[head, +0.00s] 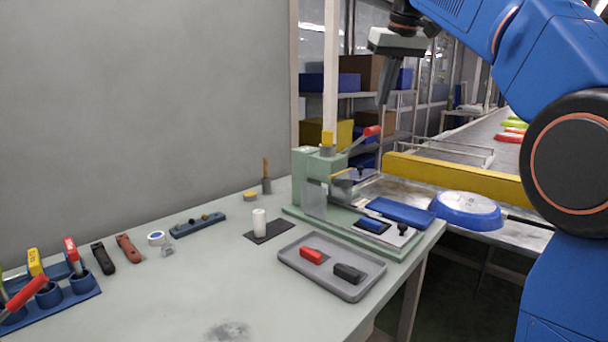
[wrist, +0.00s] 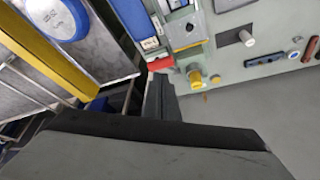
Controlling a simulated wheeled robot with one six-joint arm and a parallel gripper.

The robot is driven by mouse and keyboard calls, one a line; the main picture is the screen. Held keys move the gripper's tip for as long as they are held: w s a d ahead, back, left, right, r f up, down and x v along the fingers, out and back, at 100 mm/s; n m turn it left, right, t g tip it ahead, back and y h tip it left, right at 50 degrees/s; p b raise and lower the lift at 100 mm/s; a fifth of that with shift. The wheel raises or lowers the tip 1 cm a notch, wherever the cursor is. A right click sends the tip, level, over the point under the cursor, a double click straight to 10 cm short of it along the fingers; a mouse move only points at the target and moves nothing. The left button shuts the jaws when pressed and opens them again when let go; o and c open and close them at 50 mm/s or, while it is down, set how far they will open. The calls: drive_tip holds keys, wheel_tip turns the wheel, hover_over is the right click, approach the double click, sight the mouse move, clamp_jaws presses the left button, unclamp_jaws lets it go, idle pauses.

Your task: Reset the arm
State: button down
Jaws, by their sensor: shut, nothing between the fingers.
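My gripper (head: 386,88) is raised in the upper right of the head view, pointing down above the far side of the bench. Its fingers are shut with nothing between them. In the wrist view the dark fingers (wrist: 157,98) are together over the gap near the bench edge. My blue arm reaches in from the right of the head view.
The bench (head: 190,280) bears a green press (head: 320,175) with a red-handled lever, a grey tray (head: 345,290) with red and black pieces, and a blue tool rack (head: 60,302). Shelves stand behind.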

drive_tip(key=s+d+f+m, duration=0.1)
drive_tip(key=s+d+f, duration=0.2)
drive_tip(key=s+f, duration=1.6)
drive_tip(key=s+d+f+m+h, duration=0.1)
drive_tip(key=s+d+f, duration=0.2)
drive_tip(key=s+f, duration=1.6)
wheel_tip(320, 180, down, 6)
drive_tip(key=shift+r+m, duration=0.25)
drive_tip(key=shift+m, duration=0.05)
drive_tip(key=shift+r, duration=0.15)
